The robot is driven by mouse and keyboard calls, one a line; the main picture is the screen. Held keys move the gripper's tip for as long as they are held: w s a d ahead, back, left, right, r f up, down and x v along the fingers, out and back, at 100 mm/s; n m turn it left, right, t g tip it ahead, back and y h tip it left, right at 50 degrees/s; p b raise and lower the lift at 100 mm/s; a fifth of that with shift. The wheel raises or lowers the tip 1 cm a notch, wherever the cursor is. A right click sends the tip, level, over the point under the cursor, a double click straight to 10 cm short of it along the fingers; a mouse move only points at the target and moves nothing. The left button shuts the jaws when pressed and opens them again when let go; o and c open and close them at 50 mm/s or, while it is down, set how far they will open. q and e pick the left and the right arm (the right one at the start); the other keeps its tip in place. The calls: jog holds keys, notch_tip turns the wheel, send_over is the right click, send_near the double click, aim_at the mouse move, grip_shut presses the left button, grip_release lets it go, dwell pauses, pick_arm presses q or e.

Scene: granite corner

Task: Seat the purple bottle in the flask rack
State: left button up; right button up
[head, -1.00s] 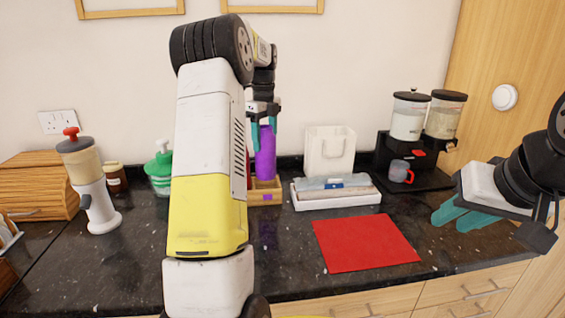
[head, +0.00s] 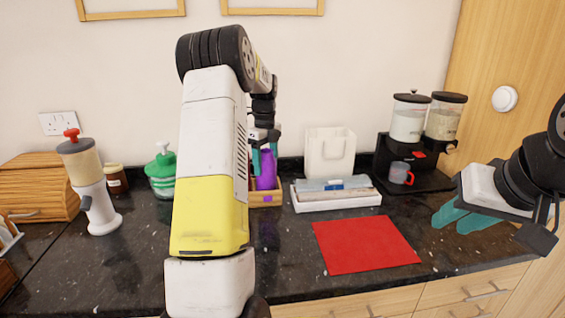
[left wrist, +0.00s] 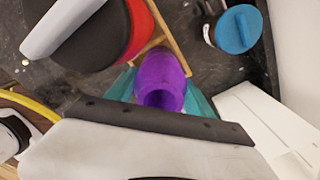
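The purple bottle (head: 267,170) stands upright in the wooden flask rack (head: 270,200), its lower part behind the rack's front. My left gripper (head: 265,160) is around its upper part, a teal finger on each side. In the left wrist view the purple bottle (left wrist: 160,85) shows its round top between the teal fingers of my left gripper (left wrist: 160,96), which look shut on it. A red item (left wrist: 143,30) with a dark top sits beside it at the rack. The bottle's base is hidden. My right gripper (head: 458,220) is empty, its fingers apart, over the counter at the right.
A red mat (head: 365,245) lies in front. The dispenser (head: 408,150) stands at the back right.

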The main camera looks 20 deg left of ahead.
pick_arm(q)
jog(key=o, duration=0.3)
jog(key=shift+r, duration=0.1)
notch_tip(320, 180, up, 12)
jog(key=s+d+r+n+t, duration=0.2)
jog(key=s+d+r+n, duration=0.3)
jog(key=s, duration=0.1)
jog(key=s+d+f+n+t, duration=0.1)
jog(key=s+d+n, duration=0.3)
jog(key=s, duration=0.4)
jog(key=s+d+f+n+t+h, duration=0.1)
jog(key=s+d+n, duration=0.3)
jog(key=s, duration=0.5)
jog(key=s+d+f+n+t+h, duration=0.1)
jog(key=s+d+f+n+t, duration=0.1)
jog(key=s+n, duration=0.6)
jog(key=shift+s+d+f, duration=0.5)
jog(key=shift+d+f, duration=0.05)
jog(key=shift+d, duration=0.5)
